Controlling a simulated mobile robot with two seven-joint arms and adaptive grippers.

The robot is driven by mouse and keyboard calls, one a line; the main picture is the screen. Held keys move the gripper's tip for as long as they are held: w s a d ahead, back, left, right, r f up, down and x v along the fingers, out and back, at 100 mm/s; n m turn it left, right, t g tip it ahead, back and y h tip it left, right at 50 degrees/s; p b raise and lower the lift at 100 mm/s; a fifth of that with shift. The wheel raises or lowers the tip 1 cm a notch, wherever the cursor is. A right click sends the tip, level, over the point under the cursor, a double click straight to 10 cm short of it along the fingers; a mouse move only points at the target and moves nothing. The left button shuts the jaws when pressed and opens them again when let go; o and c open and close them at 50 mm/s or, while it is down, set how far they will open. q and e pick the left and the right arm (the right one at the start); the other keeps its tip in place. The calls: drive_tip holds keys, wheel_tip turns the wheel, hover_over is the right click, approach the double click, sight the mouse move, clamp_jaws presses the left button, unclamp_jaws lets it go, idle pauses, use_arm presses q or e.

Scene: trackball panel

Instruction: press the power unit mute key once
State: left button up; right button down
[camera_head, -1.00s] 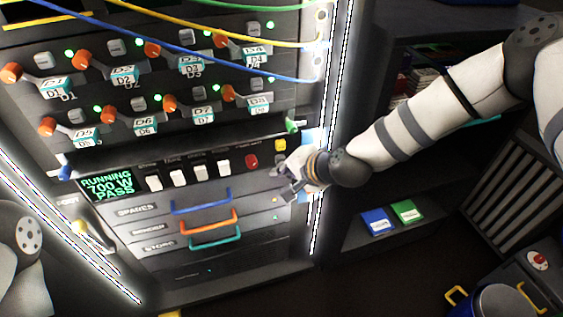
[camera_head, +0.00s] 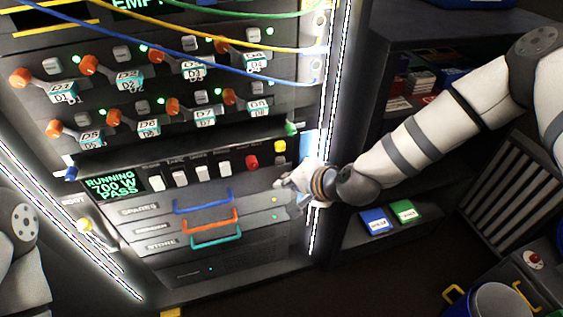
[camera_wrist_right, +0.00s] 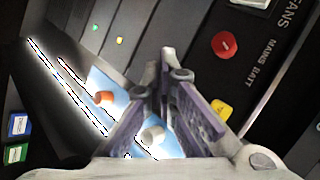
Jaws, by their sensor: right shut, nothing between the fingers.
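The power unit panel (camera_head: 130,205) has a green display reading RUNNING 700 W PASS, a row of white switches (camera_head: 202,171), a red button (camera_head: 252,162), a yellow key (camera_head: 279,146) and a small grey key (camera_head: 280,160) below it. I cannot read which key is marked mute. My right gripper (camera_head: 281,184) is shut and empty, just below the grey key, near the panel's right edge. In the right wrist view its fingertips (camera_wrist_right: 168,66) meet, with the red button (camera_wrist_right: 225,45) and yellow key (camera_wrist_right: 221,110) to their right. The grey key is hidden there. My left gripper is out of view.
Drawers with blue (camera_head: 203,200), orange (camera_head: 207,222) and teal (camera_head: 216,236) handles lie below the switches. A bright strip (camera_head: 325,130) edges the rack. Cables (camera_head: 230,66) cross the upper rack. Blue (camera_head: 374,221) and green (camera_head: 405,211) boxes sit on the right shelf.

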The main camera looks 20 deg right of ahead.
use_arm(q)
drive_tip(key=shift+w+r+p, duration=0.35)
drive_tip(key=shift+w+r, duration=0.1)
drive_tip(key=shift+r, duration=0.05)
use_arm(e)
drive_tip(key=s, duration=0.3)
